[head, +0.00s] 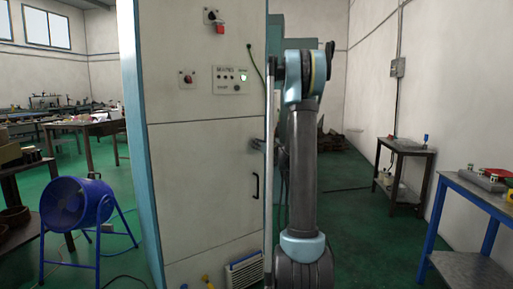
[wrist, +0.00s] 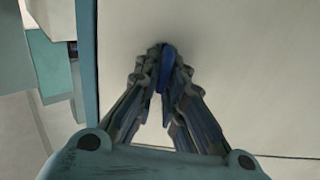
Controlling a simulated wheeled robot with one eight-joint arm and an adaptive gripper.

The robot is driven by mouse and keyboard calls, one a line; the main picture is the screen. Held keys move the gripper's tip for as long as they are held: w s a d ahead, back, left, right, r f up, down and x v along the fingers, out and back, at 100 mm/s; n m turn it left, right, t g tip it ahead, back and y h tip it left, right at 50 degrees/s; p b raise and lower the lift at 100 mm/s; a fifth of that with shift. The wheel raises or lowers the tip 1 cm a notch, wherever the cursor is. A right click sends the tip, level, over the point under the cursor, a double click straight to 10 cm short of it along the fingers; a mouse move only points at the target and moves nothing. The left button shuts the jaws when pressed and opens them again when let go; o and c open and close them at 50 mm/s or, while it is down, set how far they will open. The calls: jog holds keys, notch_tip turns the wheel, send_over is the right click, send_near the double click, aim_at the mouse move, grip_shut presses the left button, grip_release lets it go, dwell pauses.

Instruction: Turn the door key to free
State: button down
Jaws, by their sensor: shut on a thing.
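The door key shows in the wrist view as a small blue grip (wrist: 167,70) standing out from the pale cabinet face. My gripper (wrist: 163,62) is shut on it, one finger on each side, and the fingertips hide part of it. The blue grip looks roughly upright in that view. In the head view my gripper (head: 260,145) is at the right edge of the white cabinet front (head: 205,150), partly behind my arm. The key cannot be made out there, and any marking for its free position does not show.
A black handle (head: 256,186) is below my gripper. A blue fan (head: 77,205) stands left; a blue table (head: 475,195) stands right.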

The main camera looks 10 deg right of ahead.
jog(key=shift+w+d+f+m, duration=0.15)
jog(key=shift+d+f+m, duration=0.15)
jog(key=shift+m, duration=2.6)
jog(key=shift+w+d+f+m, duration=0.1)
jog(key=shift+d+f+m, duration=0.2)
jog(key=shift+m, duration=2.6)
jog(key=shift+w+d+f+m, duration=0.15)
jog(key=shift+d+f+m, duration=0.15)
jog(key=shift+m, duration=2.6)
jog(key=c, duration=1.7)
grip_release()
jog(key=shift+s, duration=0.1)
